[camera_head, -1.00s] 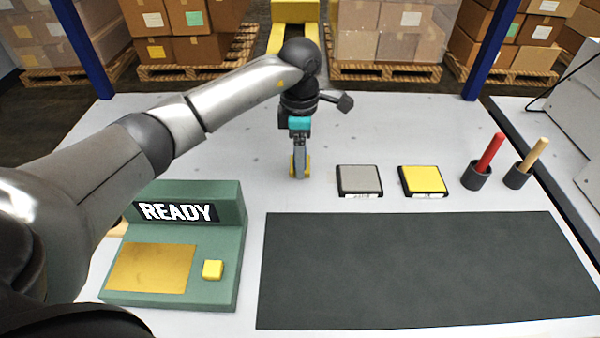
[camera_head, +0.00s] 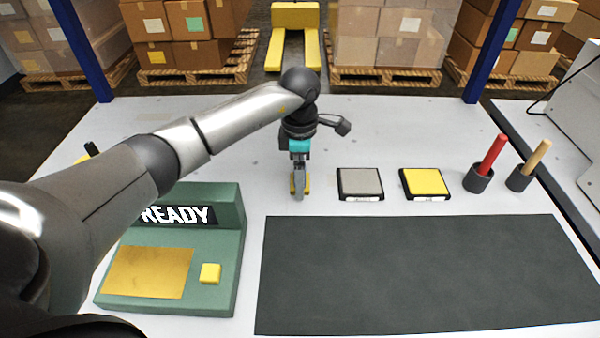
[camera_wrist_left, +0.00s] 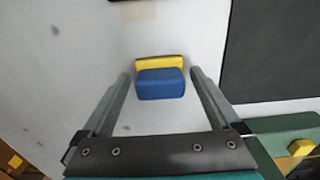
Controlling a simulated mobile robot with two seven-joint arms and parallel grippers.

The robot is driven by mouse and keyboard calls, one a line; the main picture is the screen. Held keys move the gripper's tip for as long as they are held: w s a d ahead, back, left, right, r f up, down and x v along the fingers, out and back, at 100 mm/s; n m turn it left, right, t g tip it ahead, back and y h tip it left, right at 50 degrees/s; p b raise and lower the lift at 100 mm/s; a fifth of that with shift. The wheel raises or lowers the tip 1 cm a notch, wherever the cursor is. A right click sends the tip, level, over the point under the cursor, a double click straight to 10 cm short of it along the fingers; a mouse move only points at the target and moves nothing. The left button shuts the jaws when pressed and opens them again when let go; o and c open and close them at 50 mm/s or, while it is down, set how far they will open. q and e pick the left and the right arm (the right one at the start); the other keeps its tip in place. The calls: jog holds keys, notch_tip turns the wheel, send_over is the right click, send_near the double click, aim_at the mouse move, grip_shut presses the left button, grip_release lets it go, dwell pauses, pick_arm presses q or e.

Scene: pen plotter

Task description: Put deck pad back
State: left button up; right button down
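A small block with a blue upper part and a yellow base, which I take as the deck pad (camera_wrist_left: 160,85), sits between my left gripper's fingers in the left wrist view. In the head view its yellow edges (camera_head: 306,186) show on both sides of the near finger. I cannot tell whether the base touches the table. My right gripper is out of view.
A grey pad (camera_head: 360,182) and a yellow pad (camera_head: 424,182) lie to the right. Two cups hold a red stick (camera_head: 492,154) and a wooden stick (camera_head: 535,156). A dark mat (camera_head: 420,275) lies in front. A green READY station (camera_head: 228,255) stands front left.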

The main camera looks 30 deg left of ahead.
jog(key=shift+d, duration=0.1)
pick_arm(q)
jog(key=shift+r, duration=0.25)
notch_tip(320, 180, up, 6)
jog(key=shift+r+p, duration=0.25)
jog(key=shift+p, duration=0.75)
notch_tip(320, 180, up, 4)
jog(key=shift+r+p, duration=0.1)
jog(key=shift+p, duration=0.3)
jog(key=shift+r, duration=0.6)
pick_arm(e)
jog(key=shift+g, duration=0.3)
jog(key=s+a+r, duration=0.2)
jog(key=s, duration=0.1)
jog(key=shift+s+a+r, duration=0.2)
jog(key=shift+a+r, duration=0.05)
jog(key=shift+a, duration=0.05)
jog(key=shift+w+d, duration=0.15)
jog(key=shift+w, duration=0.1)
